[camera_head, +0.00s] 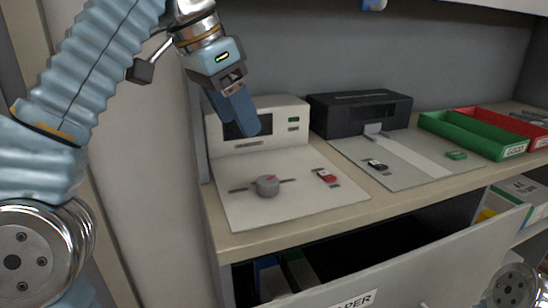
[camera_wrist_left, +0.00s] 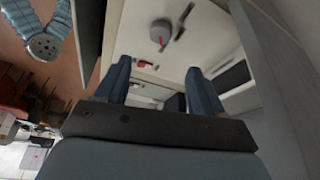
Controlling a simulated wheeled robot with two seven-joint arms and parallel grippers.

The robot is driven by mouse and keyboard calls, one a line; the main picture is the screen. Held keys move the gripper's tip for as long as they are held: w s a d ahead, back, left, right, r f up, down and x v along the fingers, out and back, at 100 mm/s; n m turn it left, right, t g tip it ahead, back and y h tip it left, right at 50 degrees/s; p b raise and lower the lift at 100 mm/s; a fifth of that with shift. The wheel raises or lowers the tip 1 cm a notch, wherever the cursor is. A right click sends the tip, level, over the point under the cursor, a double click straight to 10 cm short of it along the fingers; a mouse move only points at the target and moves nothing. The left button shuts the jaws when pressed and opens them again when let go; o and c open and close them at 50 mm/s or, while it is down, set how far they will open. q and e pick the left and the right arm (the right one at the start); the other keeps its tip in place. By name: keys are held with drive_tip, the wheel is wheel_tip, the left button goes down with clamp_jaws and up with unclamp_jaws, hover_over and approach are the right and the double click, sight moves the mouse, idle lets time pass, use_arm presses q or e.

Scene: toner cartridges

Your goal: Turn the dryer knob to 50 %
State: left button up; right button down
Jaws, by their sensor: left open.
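The dryer knob (camera_head: 267,185) is a round grey dial on a pale panel (camera_head: 310,198) on the counter, in front of a cream box-shaped device (camera_head: 260,128). A thin grey bar sticks out on both sides of it, and a small red mark shows near its top. My left gripper (camera_head: 243,127) is open and empty, above and behind the knob, in front of the cream device and apart from the knob. In the left wrist view the knob (camera_wrist_left: 160,31) shows beyond the two blue fingers (camera_wrist_left: 157,85). My right gripper is not in view.
A red switch (camera_head: 327,176) sits on the panel right of the knob. A black device (camera_head: 360,112), a second panel (camera_head: 405,158), a green tray (camera_head: 470,133) and a red tray (camera_head: 500,124) stand farther right. An open drawer (camera_head: 400,268) juts out below the counter.

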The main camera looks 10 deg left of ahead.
sight(267, 180)
use_arm(q)
drive_tip(key=x, duration=1.3)
drive_tip(key=shift+w+f, duration=0.1)
drive_tip(key=shift+f, duration=0.2)
drive_tip(key=c, duration=1)
drive_tip(key=shift+c, duration=0.2)
